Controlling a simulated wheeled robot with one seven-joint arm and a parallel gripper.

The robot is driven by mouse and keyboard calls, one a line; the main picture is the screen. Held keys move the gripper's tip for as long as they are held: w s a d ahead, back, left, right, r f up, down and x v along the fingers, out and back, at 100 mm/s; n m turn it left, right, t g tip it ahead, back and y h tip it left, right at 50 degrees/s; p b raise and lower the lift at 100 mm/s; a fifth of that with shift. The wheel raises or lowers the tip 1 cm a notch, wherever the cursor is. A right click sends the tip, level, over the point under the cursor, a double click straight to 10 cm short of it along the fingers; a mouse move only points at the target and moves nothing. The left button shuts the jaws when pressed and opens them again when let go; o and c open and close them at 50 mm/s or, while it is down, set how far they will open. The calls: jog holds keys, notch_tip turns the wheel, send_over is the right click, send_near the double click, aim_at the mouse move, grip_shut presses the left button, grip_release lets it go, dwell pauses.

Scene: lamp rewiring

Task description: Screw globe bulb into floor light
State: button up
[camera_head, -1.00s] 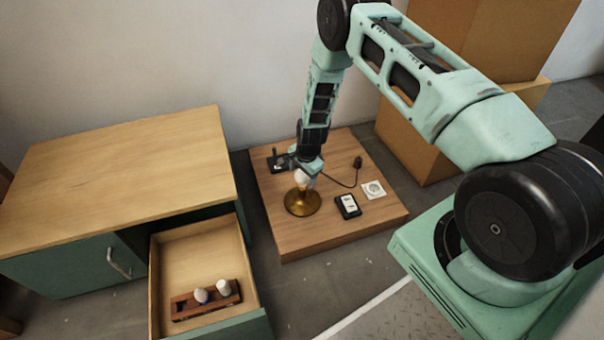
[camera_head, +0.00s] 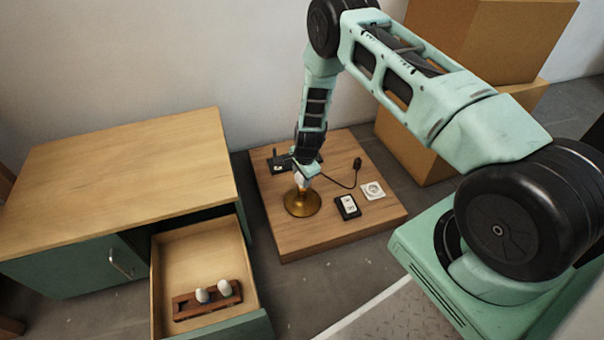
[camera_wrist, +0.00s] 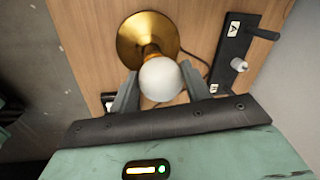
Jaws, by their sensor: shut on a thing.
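The white globe bulb (camera_wrist: 161,79) is between the two fingers of my gripper (camera_wrist: 160,92) in the wrist view, and the fingers are shut on it. The brass floor light (camera_wrist: 140,38) stands on the wooden board, with its socket right behind the bulb. In the head view the bulb (camera_head: 300,181) is upright over the middle of the floor light (camera_head: 302,203), under my gripper (camera_head: 304,176). The bulb's base is hidden, so I cannot tell how deep it sits in the socket.
The wooden board (camera_head: 335,226) also bears a black switch box (camera_head: 347,207), a white socket plate (camera_head: 373,190), a plug (camera_head: 357,163) on a cord and a dark holder (camera_head: 280,164). An open drawer (camera_head: 188,250) holds a rack (camera_head: 188,306) with two bulbs. Cardboard boxes (camera_head: 410,150) stand behind.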

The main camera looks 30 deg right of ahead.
jog(key=m, duration=0.4)
jog(key=shift+w+h, duration=0.15)
jog(key=shift+h, duration=0.25)
jog(key=shift+w+a+m+p, duration=0.15)
jog(key=shift+m+p, duration=0.2)
jog(key=shift+m, duration=0.85)
jog(key=m+h, duration=0.1)
jog(key=m, duration=0.2)
jog(key=shift+f+g, duration=0.1)
jog(key=shift+g, duration=0.2)
jog(key=shift+w+d+m+b, duration=0.15)
jog(key=shift+m+b, duration=0.35)
jog(key=shift+m, duration=0.8)
